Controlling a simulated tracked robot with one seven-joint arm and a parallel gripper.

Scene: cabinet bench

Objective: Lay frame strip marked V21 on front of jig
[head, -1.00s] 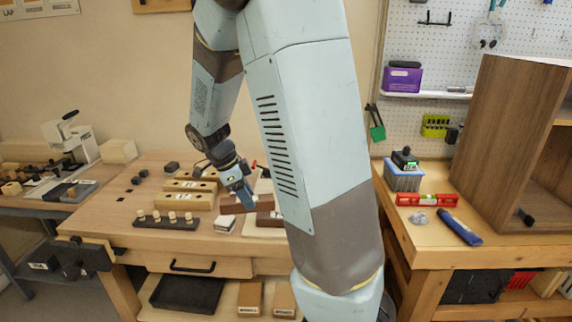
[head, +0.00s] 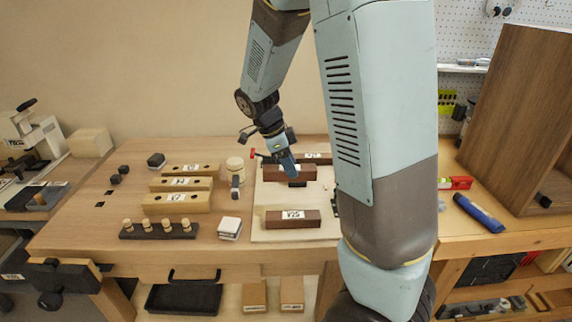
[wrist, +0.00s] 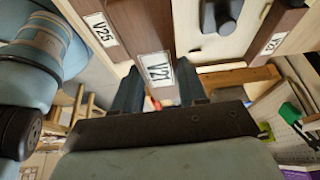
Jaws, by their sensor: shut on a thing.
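My gripper (wrist: 160,94) is shut on a dark brown strip marked V21 (wrist: 154,68). In the head view my gripper (head: 291,172) holds this strip (head: 276,173) over the back half of the pale jig board (head: 256,226). Whether the strip touches the board is unclear. Another dark strip (head: 271,219) with a white label lies along the jig's front. A third labelled strip (head: 318,158) shows behind the held one, partly hidden. In the wrist view a strip marked V25 (wrist: 82,14) is to the left, and another labelled strip (wrist: 286,25) is to the right.
Left of the jig are several pale wooden blocks (head: 176,203), a dark peg rack (head: 130,232), a white block (head: 229,227) and a round wooden piece (head: 235,164). A red-handled part (head: 265,154) is beside my gripper. My arm hides the jig's right side.

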